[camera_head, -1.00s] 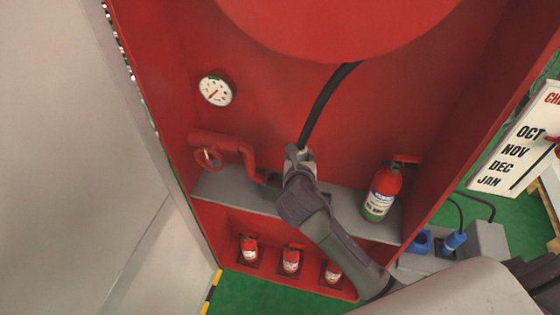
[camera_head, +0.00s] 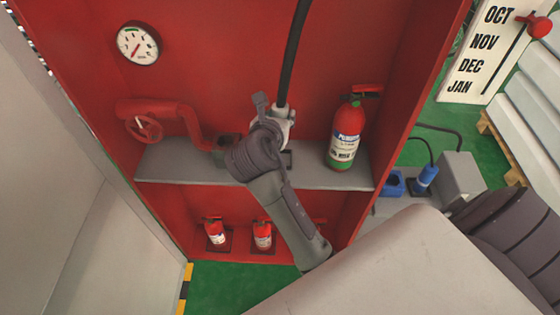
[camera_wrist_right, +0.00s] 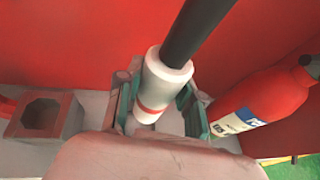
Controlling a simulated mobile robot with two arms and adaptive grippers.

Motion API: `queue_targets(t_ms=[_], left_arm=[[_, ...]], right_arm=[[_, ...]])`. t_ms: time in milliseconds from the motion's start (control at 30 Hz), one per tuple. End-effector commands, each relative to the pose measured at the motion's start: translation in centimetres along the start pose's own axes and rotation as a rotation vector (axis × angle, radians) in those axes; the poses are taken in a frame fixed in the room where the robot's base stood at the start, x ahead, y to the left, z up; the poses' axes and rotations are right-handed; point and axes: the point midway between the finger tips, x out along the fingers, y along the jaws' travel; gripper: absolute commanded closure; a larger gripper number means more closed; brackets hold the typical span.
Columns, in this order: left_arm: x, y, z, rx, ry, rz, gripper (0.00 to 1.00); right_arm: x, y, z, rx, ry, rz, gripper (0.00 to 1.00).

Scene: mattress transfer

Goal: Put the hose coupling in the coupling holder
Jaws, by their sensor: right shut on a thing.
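The hose coupling (camera_head: 283,116) is a white and grey cylinder on the end of a black hose (camera_head: 295,50). In the right wrist view the coupling (camera_wrist_right: 165,75) has a red band and sits between the fingers of my right gripper (camera_wrist_right: 155,103). My right gripper (camera_head: 272,126) is shut on it, in front of the grey shelf. The coupling holder (camera_wrist_right: 45,115), a grey-brown block with an angular opening, stands left of the gripper on the shelf. It is partly hidden behind my wrist in the head view (camera_head: 228,142). My left gripper is not in view.
A fire extinguisher (camera_head: 345,135) stands on the shelf (camera_head: 175,163), right of my gripper. A red pipe with a valve wheel (camera_head: 144,127) is on the left, and a gauge (camera_head: 138,44) is above it. Small extinguishers (camera_head: 215,233) stand below. The red cabinet's walls flank the shelf.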

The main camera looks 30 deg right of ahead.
Motion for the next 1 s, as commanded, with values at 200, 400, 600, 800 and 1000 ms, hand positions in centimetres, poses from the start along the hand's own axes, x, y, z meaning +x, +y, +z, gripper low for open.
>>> queue_targets(t_ms=[200,400,600,800,1000], left_arm=[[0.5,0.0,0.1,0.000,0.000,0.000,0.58],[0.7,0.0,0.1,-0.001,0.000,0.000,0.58],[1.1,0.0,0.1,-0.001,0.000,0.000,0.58],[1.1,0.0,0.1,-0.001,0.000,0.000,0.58],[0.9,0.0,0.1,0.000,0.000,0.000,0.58]], right_arm=[[1.5,-0.1,-3.9,-0.004,0.002,-0.002,1.00],[2.1,0.0,-5.3,-0.003,0.000,-0.001,1.00],[3.2,0.0,-7.9,-0.004,0.002,0.000,1.00],[3.4,0.0,-8.3,0.000,-0.001,0.001,1.00],[3.5,0.0,-8.5,-0.002,-0.001,0.001,1.00]])
